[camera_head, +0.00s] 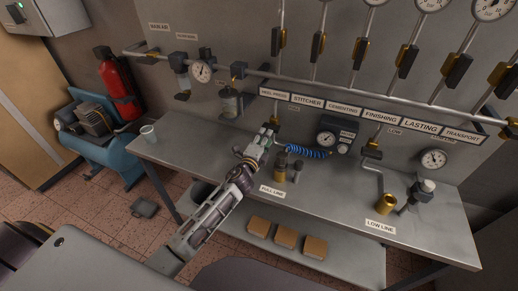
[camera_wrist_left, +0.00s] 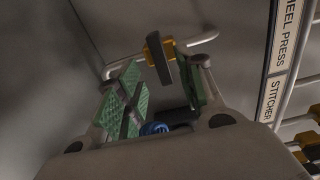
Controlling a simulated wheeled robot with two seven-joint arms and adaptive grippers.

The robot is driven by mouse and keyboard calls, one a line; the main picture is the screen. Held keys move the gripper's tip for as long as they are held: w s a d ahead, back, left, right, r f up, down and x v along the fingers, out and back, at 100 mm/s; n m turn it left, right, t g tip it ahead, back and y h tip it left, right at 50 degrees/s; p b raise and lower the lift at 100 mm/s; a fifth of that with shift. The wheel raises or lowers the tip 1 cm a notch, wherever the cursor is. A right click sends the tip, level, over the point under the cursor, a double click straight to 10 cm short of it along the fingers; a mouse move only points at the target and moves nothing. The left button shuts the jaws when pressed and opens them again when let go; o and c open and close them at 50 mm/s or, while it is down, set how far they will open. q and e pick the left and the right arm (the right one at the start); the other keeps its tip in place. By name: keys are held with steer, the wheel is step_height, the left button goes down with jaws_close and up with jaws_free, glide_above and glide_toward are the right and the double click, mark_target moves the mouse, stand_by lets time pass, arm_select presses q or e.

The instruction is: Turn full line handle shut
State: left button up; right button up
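My left gripper (camera_head: 267,135) reaches over the table toward the wall panel, just below the HEEL PRESS label. Its two green-padded fingers stand apart and empty in the left wrist view (camera_wrist_left: 162,93). The full line valve (camera_head: 271,93) has a yellow body on a grey pipe, near a small FULL label (camera_head: 293,107). In the left wrist view its dark handle (camera_wrist_left: 158,60) shows ahead of the fingertips, within the gap between them and slightly tilted. I see no clear contact. In the head view the handle is small and hard to make out beside the gripper. My right gripper is not in view.
A blue coiled hose (camera_head: 308,152) lies close to the right of the left gripper, by a gauge unit (camera_head: 335,139). Brass and dark fittings (camera_head: 281,172) stand behind the FULL LINE plate (camera_head: 272,190).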

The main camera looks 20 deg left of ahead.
arm_select(q)
steer(key=shift+s+a, duration=0.1)
steer(key=shift+s, duration=2.85)
